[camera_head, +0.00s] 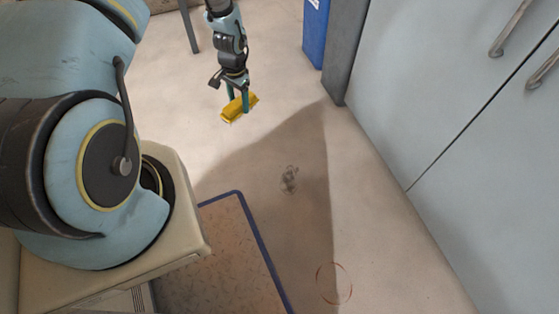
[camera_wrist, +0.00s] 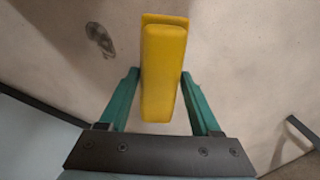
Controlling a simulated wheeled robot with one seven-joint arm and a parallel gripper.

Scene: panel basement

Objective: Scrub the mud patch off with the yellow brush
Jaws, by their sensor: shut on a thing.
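The yellow brush (camera_head: 236,108) is held in my gripper (camera_head: 239,101), whose green fingers close on its two sides. In the wrist view the brush (camera_wrist: 163,65) sits between the fingers of my gripper (camera_wrist: 160,98) and points away from the wrist. The brush is held in the air, apart from the mud. The mud patch (camera_head: 289,179) is a small dark grey smudge on the floor, in shadow, below and to the right of the brush in the head view. It also shows in the wrist view as a dark mark (camera_wrist: 101,39) left of the brush. The brush's underside is hidden.
Pale cabinets with metal handles (camera_head: 445,110) stand along the right. A blue bin (camera_head: 316,33) and a grey post (camera_head: 343,55) stand at the back. A blue-edged mat (camera_head: 225,255) lies at lower left. A thin red ring (camera_head: 334,283) marks the floor. Floor around the mud is clear.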

